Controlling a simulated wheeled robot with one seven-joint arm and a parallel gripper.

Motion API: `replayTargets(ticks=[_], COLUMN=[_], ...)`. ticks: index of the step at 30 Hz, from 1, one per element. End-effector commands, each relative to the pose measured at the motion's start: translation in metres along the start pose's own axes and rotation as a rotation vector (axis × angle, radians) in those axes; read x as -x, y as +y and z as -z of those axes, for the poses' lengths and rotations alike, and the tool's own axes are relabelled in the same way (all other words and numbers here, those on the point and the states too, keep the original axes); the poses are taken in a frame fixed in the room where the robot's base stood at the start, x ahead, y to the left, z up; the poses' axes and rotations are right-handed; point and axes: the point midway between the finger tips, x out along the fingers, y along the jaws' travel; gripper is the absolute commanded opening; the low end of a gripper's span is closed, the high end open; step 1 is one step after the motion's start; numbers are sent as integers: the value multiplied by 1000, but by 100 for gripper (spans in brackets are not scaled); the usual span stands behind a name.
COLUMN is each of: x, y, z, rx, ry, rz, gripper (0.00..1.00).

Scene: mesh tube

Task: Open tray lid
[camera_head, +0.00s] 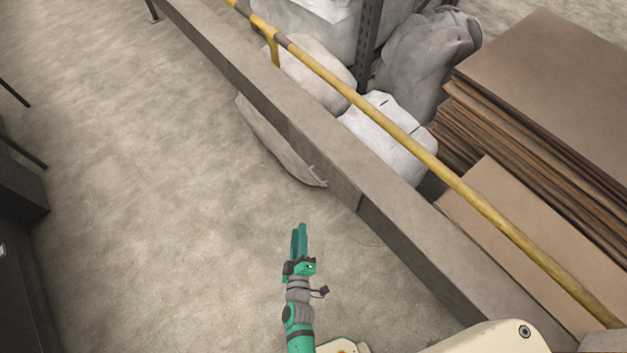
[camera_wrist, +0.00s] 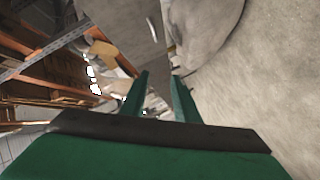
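No tray or tray lid can be made out in either view. My gripper (camera_head: 299,228) is teal green and shows in the head view at the lower middle, above bare concrete floor. It touches nothing that I can see. In the wrist view, the two green fingers of my gripper (camera_wrist: 161,82) stand apart with a gap between them, and nothing is held in the gap.
A concrete kerb (camera_head: 330,165) with a yellow rail (camera_head: 400,135) runs diagonally across the head view. White sacks (camera_head: 385,130) and stacked brown sheets (camera_head: 545,80) lie beyond it. Dark equipment (camera_head: 15,240) stands at the left edge. The floor (camera_head: 150,180) between is clear.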

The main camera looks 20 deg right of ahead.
Motion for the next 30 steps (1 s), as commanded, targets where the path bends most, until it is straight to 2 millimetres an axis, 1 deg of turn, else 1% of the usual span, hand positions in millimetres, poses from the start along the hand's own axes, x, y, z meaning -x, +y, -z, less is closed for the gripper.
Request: replayTargets(ticks=[1,3,6,9,12,14,20,30], x=[-26,-54,-86,-109,-122,-127,-145,-200], y=[2,3,8,12,15,15,16,20], z=[-6,-15,-26,-34,-39,-40,-41,-46], rx=[57,140,243,317,365,379,389,389], ry=[-15,-35,-62,-82,-93,-95,-96,-96], rz=[-16,-26,-38,-42,-44,-43,-43,-43], gripper=[28,28,28,28,28,28,28,28])
